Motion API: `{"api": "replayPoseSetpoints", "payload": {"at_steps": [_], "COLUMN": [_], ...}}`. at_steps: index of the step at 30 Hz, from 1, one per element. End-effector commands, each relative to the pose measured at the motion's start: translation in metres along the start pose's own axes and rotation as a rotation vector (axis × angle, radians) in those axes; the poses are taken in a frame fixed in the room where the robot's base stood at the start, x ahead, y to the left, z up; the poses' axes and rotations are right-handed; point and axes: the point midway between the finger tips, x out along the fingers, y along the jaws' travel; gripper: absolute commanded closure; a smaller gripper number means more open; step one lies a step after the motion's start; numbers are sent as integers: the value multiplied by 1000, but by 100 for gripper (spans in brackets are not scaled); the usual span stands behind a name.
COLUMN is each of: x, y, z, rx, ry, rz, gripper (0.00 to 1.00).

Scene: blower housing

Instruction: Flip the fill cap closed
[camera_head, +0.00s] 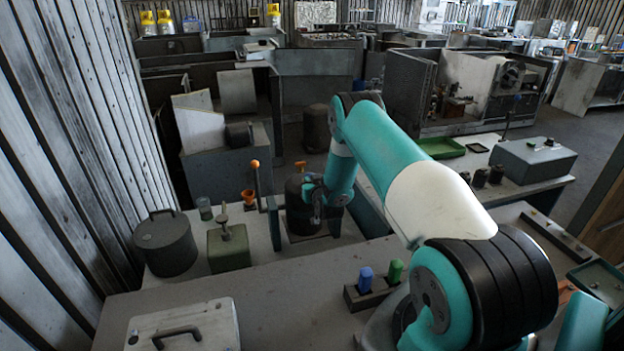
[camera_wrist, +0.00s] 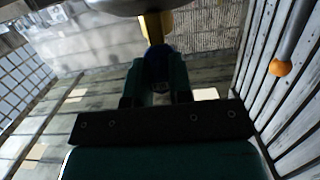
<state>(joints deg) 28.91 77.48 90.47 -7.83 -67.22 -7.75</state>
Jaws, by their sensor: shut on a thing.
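My gripper (camera_head: 314,202) is at the black round housing (camera_head: 302,222) on the bench in the head view. In the wrist view my gripper (camera_wrist: 158,66) has its dark fingers close together at a yellow-orange tab (camera_wrist: 153,27). The tab joins a grey rounded part at the top edge, seemingly the fill cap, and my gripper is shut on it. A small orange piece (camera_head: 300,164) shows above the housing in the head view. The exact cap angle and the grip contact are hidden by my fingers and too dark to tell.
An orange-knobbed lever (camera_head: 255,165) stands left of the housing; its knob (camera_wrist: 280,67) shows in the wrist view. An orange funnel (camera_head: 248,196), a green box (camera_head: 229,246) and a dark drum (camera_head: 166,243) stand further left. A plugged block (camera_head: 372,290) is in front.

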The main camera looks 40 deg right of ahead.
Motion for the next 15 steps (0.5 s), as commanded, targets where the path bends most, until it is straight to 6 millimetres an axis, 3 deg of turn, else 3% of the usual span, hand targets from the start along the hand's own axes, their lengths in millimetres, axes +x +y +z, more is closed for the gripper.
{"api": "replayPoseSetpoints", "payload": {"at_steps": [15], "x": [13], "y": [1], "z": [-14], "rx": [-1], "ry": [-433], "rz": [2], "gripper": [100]}}
